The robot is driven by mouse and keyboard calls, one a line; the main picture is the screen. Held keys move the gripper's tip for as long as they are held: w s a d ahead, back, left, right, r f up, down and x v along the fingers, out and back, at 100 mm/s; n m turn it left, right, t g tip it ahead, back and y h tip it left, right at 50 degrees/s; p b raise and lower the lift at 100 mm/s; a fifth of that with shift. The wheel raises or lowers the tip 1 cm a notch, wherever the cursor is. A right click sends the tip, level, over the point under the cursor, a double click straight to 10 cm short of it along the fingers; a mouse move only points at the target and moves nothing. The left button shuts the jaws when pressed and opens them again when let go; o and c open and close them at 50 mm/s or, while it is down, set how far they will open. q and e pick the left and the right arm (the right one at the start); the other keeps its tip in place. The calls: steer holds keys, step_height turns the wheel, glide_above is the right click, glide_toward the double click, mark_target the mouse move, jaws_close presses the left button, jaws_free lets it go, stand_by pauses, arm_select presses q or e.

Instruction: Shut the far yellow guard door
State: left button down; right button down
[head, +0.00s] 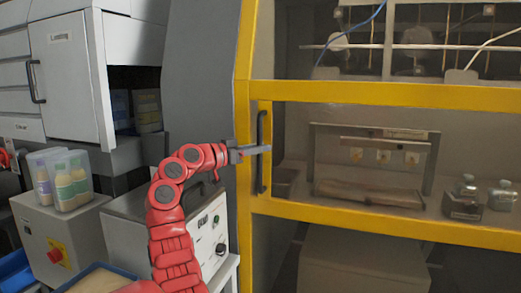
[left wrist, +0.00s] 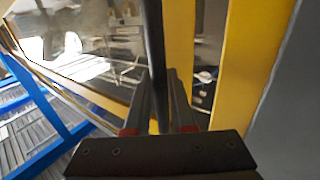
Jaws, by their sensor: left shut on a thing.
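The yellow guard door (head: 400,230) has a yellow frame around a clear pane, on the right of the head view. Its black upright handle (head: 262,125) is on the left stile, beside the yellow post (head: 243,60). My left gripper (head: 262,149) reaches it from the left and is shut on the handle around mid-height. In the left wrist view the dark handle bar (left wrist: 154,45) passes between the two fingers of the left gripper (left wrist: 160,95). I cannot tell how wide any gap between door and post is. My right gripper is not in view.
Behind the pane are a metal frame (head: 318,150) and small metal parts (head: 465,190).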

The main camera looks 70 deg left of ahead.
arm_select(q)
steer(key=c, duration=1.2)
jaws_free()
steer(key=shift+s+a+r, duration=0.1)
steer(key=shift+r, duration=0.15)
steer(key=o, duration=0.4)
steer(key=shift+a+f, duration=0.15)
steer(key=shift+f, duration=0.05)
steer(key=shift+o, duration=0.2)
steer(key=v, duration=0.7)
steer(key=shift+s, duration=0.25)
steer(key=shift+d, duration=0.25)
